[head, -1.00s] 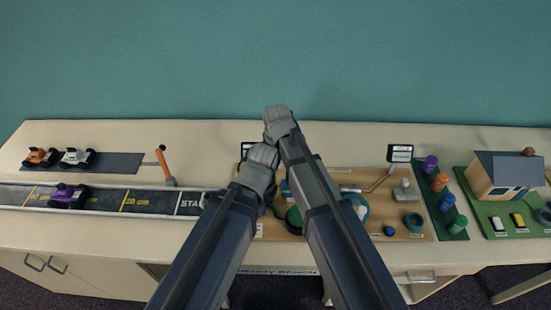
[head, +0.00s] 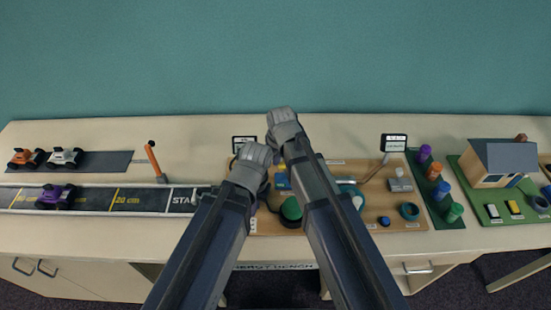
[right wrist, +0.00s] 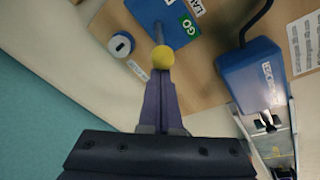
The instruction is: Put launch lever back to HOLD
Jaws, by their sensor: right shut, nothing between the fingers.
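The launch lever shows in the right wrist view as a thin stem with a yellow ball knob (right wrist: 163,57) on a blue base (right wrist: 168,20). The base has a green GO label and a partly cut-off white label. My right gripper (right wrist: 162,76) is shut and empty, its fingertips right at the knob; I cannot tell whether they touch it. In the head view the lever is mostly hidden between my arms. There my right gripper (head: 284,117) is raised over the bench, and my left gripper (head: 253,156) is beside it, its fingers not clearly visible.
A wooden board (head: 345,222) carries a green button (head: 291,210) and other parts. In the right wrist view a blue box (right wrist: 250,77) with a cable is close to the right. A track (head: 95,200) with toy cars is at left, a model house (head: 503,162) at right.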

